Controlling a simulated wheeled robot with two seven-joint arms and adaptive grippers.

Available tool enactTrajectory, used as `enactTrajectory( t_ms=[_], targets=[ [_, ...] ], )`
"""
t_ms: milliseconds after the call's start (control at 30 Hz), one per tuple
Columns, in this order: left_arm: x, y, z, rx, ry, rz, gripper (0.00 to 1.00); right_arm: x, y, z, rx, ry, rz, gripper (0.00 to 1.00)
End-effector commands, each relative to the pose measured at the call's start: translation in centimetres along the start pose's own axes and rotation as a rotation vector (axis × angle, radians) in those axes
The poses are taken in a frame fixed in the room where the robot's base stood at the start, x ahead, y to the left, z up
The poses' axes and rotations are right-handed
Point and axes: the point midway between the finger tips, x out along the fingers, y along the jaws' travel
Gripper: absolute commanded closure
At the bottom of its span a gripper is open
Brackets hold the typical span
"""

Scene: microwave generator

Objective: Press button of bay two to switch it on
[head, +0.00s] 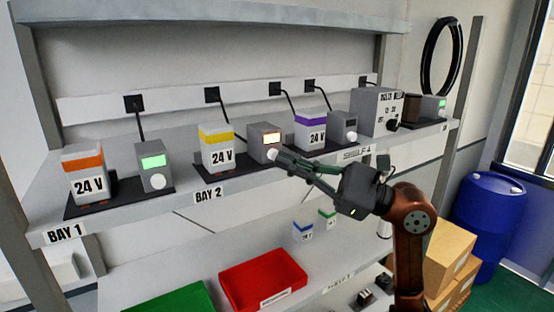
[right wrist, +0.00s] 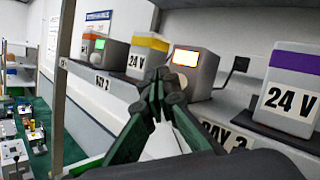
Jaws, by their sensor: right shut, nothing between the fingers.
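The bay two charger box (head: 263,137) is grey with a lit orange-yellow screen. It stands right of a 24 V battery with a yellow band (head: 216,148), above the BAY 2 label (head: 208,194). Its round white button (head: 271,155) shows at the lower front, beside my right fingertips. My right gripper (head: 280,158) is shut and empty, pointing left at the button; I cannot tell whether it touches. My left gripper is not in view.
The bay one box (head: 155,168) has a green screen, and the third bay's box (head: 343,128) has a dark one. The purple-banded battery (head: 311,130) stands close behind my right gripper. Red (head: 262,278) and green (head: 172,300) bins sit below. A blue barrel (head: 490,220) stands right.

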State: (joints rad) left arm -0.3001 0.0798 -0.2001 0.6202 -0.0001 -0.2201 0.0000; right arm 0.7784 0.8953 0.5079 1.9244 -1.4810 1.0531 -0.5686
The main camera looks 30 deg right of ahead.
Motion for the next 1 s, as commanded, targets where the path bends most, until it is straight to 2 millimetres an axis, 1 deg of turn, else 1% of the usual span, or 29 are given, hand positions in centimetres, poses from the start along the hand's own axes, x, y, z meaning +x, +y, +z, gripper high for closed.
enactTrajectory(
  t_ms=[333,800,1000],
  targets=[
    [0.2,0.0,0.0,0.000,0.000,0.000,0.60,-0.3,0.2,0.2,-0.002,-0.001,0.000,1.00],
    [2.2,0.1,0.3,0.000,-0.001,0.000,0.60,-3.4,2.5,2.4,-0.003,-0.001,-0.001,1.00],
    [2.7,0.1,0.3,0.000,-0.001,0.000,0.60,-4.2,3.1,3.0,-0.001,-0.001,0.000,1.00]
  ],
)
